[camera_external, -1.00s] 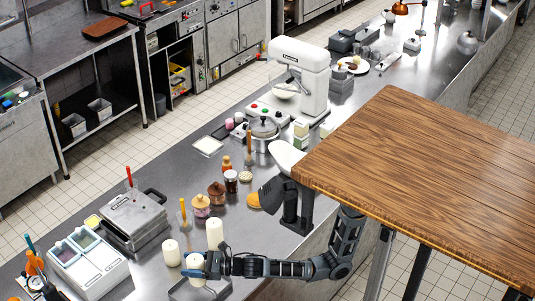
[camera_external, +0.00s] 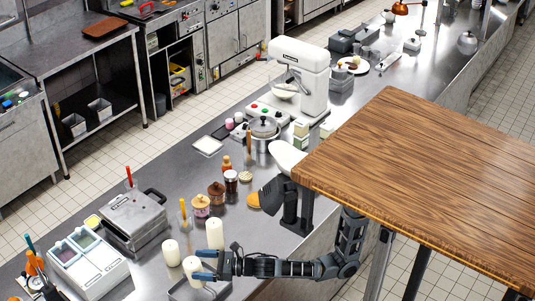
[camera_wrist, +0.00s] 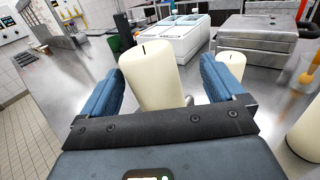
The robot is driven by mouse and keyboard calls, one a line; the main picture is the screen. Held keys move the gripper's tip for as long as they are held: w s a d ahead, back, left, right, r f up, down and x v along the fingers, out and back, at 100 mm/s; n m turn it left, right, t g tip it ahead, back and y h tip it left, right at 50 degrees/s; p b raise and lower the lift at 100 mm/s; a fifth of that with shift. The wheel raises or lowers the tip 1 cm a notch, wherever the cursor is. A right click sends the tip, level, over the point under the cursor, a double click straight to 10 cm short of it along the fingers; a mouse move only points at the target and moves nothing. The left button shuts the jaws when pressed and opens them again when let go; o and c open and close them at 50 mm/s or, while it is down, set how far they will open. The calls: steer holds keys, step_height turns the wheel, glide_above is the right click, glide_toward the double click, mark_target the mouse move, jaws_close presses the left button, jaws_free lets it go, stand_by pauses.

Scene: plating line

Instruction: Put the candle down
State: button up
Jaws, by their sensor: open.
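A cream pillar candle (camera_external: 190,265) stands on or in a shallow grey tray (camera_external: 180,293) at the front edge of the steel counter. My gripper (camera_external: 201,265) is open around this candle, its blue fingers on either side. In the wrist view the candle (camera_wrist: 152,78) shows between the spread fingers, with a clear gap to the right finger; contact on the left side is hard to tell. The candle's base is hidden behind the gripper's dark body. Two similar candles stand close by, one left (camera_external: 171,253) and one taller (camera_external: 214,233) behind.
A white two-bin container (camera_external: 88,265) and a grey press-like machine (camera_external: 135,218) stand to the left. Several jars (camera_external: 217,193) stand behind the candles. A wooden table (camera_external: 420,180) is at the right, close to my arm.

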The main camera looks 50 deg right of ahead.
steer(key=v, duration=0.8)
steer(key=shift+b, duration=0.45)
